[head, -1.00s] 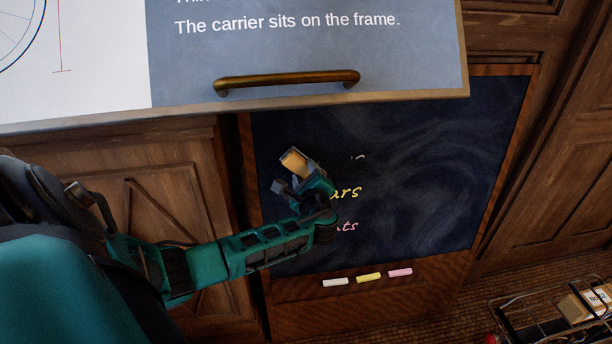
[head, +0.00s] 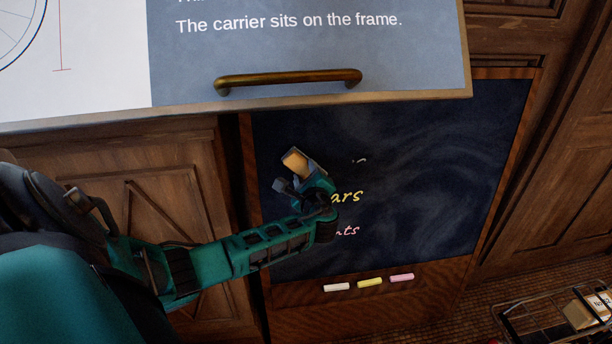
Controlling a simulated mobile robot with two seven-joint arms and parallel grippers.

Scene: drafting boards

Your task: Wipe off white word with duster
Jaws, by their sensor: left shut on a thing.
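My left gripper (head: 302,180) is shut on a duster (head: 297,162) with a tan, wood-coloured block, in front of the upper left of the dark chalkboard (head: 440,150). Only a small white chalk remnant (head: 359,160) shows, to the right of the duster; the rest of that line is hidden or wiped. Below it a yellow word (head: 346,196) ends in "ars" and a pink word (head: 347,230) ends in "ts"; my gripper and arm cover their beginnings. I cannot tell whether the duster touches the board. My right gripper is not in view.
White (head: 337,287), yellow (head: 370,282) and pink (head: 402,277) chalk sticks lie on the ledge under the board. A drafting board (head: 300,45) with a brass handle (head: 288,78) overhangs the chalkboard's top. A wire basket (head: 540,312) holding a box stands at lower right.

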